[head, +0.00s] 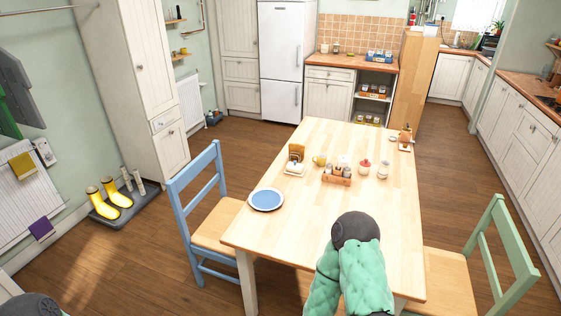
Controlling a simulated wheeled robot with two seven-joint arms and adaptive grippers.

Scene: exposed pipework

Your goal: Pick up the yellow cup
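The yellow cup (319,160) is small and stands on the wooden table (300,222), toward its far half. It is between a toast rack with a butter dish (295,167) on its left and a white pot (343,160) on its right. A green padded part of my arm with a dark round joint covers the near right part of the table, nearer to me than the cup. A dark part of mine also shows at the bottom left corner. No fingers of either gripper can be seen, and nothing of mine touches the cup.
A spice rack (337,175), a red-lidded jar (365,166) and a glass jar (383,170) stand close to the cup. A blue plate (266,200) lies at the left edge. A blue chair (207,215) and a green chair (485,265) flank the table.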

